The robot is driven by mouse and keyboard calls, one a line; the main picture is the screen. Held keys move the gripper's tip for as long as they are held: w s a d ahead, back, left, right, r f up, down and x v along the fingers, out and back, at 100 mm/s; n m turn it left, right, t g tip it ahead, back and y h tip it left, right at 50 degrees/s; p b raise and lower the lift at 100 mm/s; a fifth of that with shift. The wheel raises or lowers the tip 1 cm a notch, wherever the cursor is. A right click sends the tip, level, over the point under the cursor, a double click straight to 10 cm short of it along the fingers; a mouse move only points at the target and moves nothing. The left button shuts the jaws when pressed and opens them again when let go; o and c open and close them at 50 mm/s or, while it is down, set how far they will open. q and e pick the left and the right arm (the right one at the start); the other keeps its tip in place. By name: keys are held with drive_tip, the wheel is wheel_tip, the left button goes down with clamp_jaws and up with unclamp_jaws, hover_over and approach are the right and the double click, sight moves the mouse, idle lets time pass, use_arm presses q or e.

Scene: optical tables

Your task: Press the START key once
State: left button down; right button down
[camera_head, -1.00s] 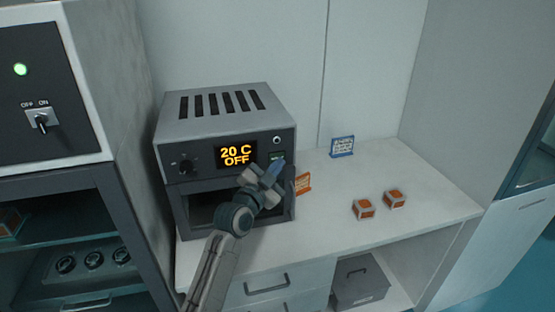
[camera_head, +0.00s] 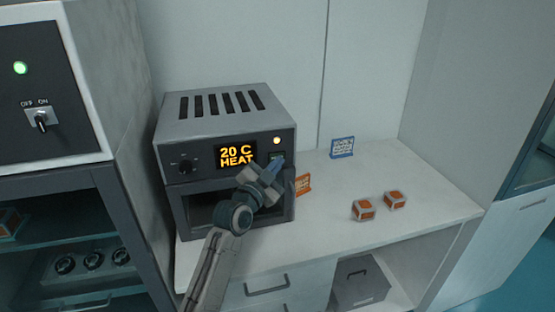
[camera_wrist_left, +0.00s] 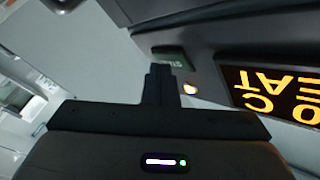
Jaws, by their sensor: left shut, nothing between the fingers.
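The START key (camera_wrist_left: 172,58) is a dark green key on the front panel of a grey oven (camera_head: 215,118). My left gripper (camera_head: 277,165) is shut and empty, its fingertips at the key and covering part of it in the head view. In the left wrist view the shut fingertips (camera_wrist_left: 160,72) overlap the key's edge; I cannot tell whether they press on it. The display (camera_head: 236,154) reads "20 C HEAT". My right gripper is in no view.
An orange sign (camera_head: 303,184) stands just right of the oven, and a blue sign (camera_head: 342,147) farther back. A cabinet with an OFF/ON switch (camera_head: 41,121) stands at left.

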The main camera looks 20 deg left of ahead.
use_arm(q)
drive_tip(key=shift+s+d, duration=0.5)
drive_tip(key=shift+s, duration=0.2)
drive_tip(key=shift+s+d, duration=0.7)
drive_tip(key=shift+s, duration=0.35)
drive_tip(key=shift+s+d, duration=0.7)
drive_tip(key=shift+s, duration=0.3)
